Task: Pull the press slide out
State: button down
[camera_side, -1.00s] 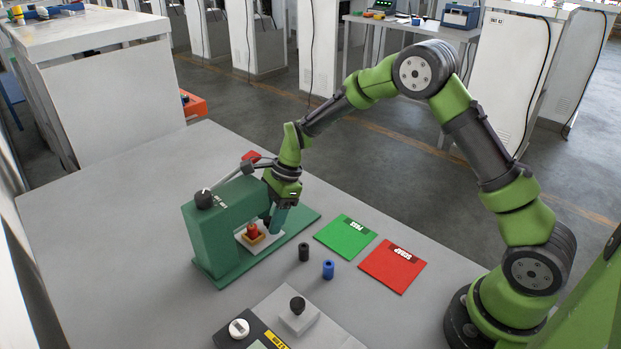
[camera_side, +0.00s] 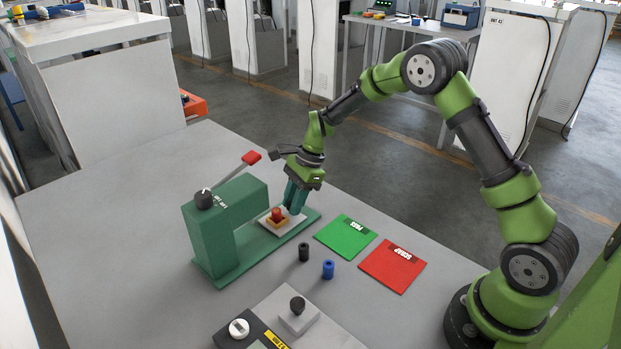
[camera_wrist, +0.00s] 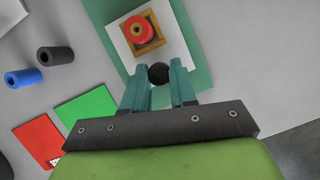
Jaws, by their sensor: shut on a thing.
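The press slide (camera_side: 290,228) is a white plate that sticks out from under the head of the green press (camera_side: 228,215). It also shows in the wrist view (camera_wrist: 179,42). A yellow-brown nest (camera_side: 277,222) on it holds a red part (camera_side: 277,213), seen from above in the wrist view (camera_wrist: 138,29). My gripper (camera_side: 294,208) has its teal fingers pointing down at the slide's outer end. In the wrist view the fingers (camera_wrist: 159,70) are shut on the black slide knob (camera_wrist: 159,74). The knob is hidden by the fingers in the side view.
The press lever has a red grip (camera_side: 251,157) above. A black cylinder (camera_side: 303,252) and a blue cylinder (camera_side: 328,269) stand right of the press base, near the green PASS mat (camera_side: 345,235) and red SCRAP mat (camera_side: 392,267). A grey gauge (camera_side: 299,311) stands in front.

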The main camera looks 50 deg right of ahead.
jog(key=shift+d, duration=1.7)
jog(key=c, duration=0.9)
grip_release()
jog(key=shift+a, duration=0.1)
jog(key=shift+r, duration=0.1)
jog(key=shift+r, duration=0.3)
jog(key=v, duration=1.6)
jog(key=shift+d, duration=0.3)
